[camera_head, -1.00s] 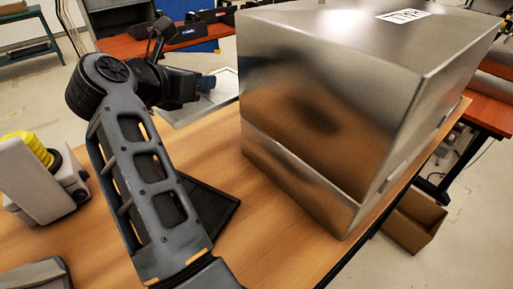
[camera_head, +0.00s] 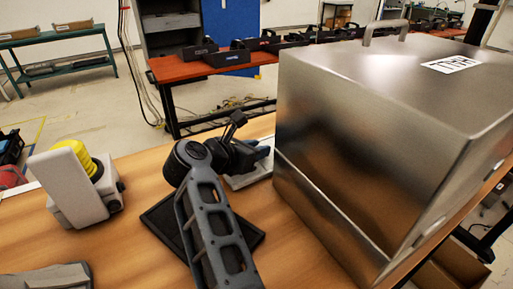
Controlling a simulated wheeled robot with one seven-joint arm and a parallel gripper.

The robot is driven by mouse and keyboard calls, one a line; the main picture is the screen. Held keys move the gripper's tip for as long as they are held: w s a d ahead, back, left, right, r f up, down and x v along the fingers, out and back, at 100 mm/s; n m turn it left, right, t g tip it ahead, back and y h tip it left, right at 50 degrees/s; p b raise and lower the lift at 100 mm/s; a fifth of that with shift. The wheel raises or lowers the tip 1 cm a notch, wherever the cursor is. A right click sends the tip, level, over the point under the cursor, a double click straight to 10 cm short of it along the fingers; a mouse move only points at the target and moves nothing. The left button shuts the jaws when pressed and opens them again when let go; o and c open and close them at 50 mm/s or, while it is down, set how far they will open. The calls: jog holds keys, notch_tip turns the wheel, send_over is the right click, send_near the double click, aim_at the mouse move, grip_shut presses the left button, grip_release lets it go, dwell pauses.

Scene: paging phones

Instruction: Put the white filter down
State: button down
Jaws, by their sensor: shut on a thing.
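My gripper (camera_head: 262,153), with blue fingertips, is at the far side of the wooden table, left of the big metal box. It is shut on the white filter (camera_head: 248,178), a pale flat piece only partly visible below and beside the fingers. My own arm hides part of it. I cannot tell whether the filter touches the table. A black flat tray (camera_head: 160,222) lies on the table nearer to me, partly behind my arm.
The large metal box (camera_head: 350,150) fills the table's right side. A white device with a yellow knob (camera_head: 82,190) stands at the left, and a grey object (camera_head: 50,279) lies at the lower left. Bare wood (camera_head: 125,245) shows between them. A red bench with black bins (camera_head: 200,65) is behind.

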jog(key=shift+f, duration=0.2)
jog(key=c, duration=0.9)
grip_release()
jog(key=shift+o, duration=0.2)
